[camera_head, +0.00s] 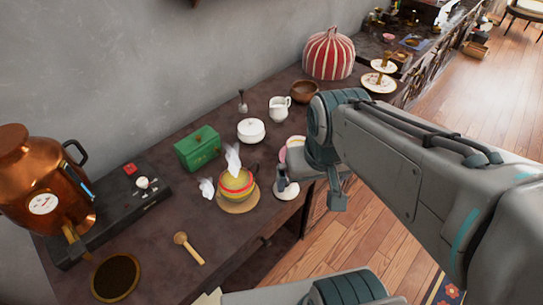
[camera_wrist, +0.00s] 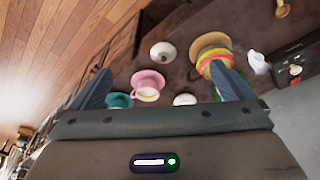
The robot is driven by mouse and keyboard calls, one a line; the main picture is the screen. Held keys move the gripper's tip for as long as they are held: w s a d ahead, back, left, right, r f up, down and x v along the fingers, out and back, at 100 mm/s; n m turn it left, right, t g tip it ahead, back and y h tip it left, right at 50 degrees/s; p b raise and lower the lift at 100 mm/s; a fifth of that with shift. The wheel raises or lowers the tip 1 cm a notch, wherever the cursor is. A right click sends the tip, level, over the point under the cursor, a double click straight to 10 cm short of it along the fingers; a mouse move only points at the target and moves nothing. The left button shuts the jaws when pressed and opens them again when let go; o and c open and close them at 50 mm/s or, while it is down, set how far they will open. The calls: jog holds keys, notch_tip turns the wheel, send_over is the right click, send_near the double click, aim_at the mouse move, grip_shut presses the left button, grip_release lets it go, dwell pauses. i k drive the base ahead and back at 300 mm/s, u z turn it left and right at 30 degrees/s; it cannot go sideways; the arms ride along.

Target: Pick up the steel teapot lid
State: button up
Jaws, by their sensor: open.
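I cannot make out a clearly steel teapot lid. A small pale round piece (camera_head: 286,191) lies near the table's front edge, right of the striped pot. It also shows in the wrist view (camera_wrist: 163,52) as a pale disc with a dark centre, and may be the lid; I cannot tell its material. My gripper (camera_head: 310,192) is open, its fingers apart with nothing between them, and overlaps the pale piece's edge in the head view. In the wrist view my gripper (camera_wrist: 160,82) has the pale piece beyond its fingertips. I see no contact.
The striped pot (camera_head: 237,182) stands on a round board with white wisps above. A white lidded bowl (camera_head: 251,131), green box (camera_head: 197,149), creamer (camera_head: 279,109), pink cup (camera_wrist: 147,83) and teal cup (camera_wrist: 118,101) stand around.

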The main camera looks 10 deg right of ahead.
aim_at(291, 191)
jog(key=u, duration=3.15)
jog(key=k, duration=1.25)
jog(key=z, duration=1.4)
jog(key=i, duration=0.5)
